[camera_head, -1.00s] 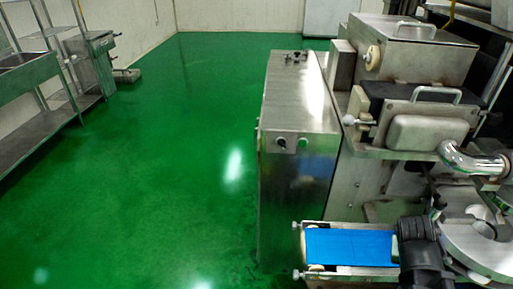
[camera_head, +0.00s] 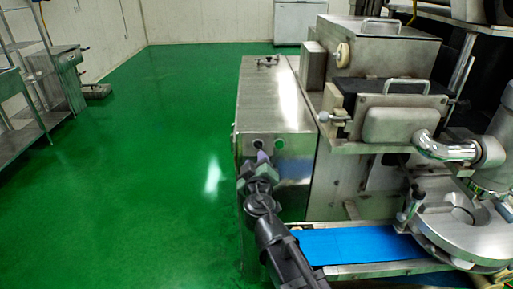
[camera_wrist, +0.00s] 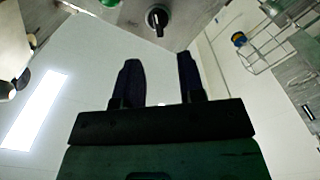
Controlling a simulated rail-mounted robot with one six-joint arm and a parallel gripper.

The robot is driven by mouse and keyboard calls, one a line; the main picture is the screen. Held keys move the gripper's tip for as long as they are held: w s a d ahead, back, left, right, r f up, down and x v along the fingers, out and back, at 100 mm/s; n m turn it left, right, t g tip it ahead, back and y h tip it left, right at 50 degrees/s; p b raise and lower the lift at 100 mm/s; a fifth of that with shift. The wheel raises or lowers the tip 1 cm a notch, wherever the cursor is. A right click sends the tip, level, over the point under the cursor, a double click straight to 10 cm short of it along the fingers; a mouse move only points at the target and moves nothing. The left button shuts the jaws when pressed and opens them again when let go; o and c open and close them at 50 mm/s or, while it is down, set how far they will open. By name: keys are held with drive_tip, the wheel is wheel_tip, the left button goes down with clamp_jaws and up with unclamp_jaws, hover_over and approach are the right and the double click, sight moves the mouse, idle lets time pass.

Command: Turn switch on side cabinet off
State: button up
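The steel side cabinet (camera_head: 275,105) stands in the middle of the head view. On its front face are a dark rotary switch (camera_head: 258,144) and, to the right, a green button (camera_head: 279,144). My gripper (camera_head: 262,158) is just in front of the face, at the switch's lower edge in the picture. In the wrist view the black switch knob (camera_wrist: 157,18) is beyond the gap between the fingertips. My gripper (camera_wrist: 158,60) is open there, with nothing between its two dark fingers. The knob looks apart from the fingers.
A blue conveyor belt (camera_head: 355,244) lies right of my arm, below the encrusting machine (camera_head: 385,60). Green floor (camera_head: 150,150) is free to the left of the cabinet. A steel shelf and sink unit (camera_head: 25,110) stands at the far left.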

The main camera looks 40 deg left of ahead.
sight(256, 146)
drive_tip(key=x, duration=0.7)
drive_tip(key=shift+w+a, duration=0.15)
drive_tip(key=shift+w, duration=0.2)
clamp_jaws()
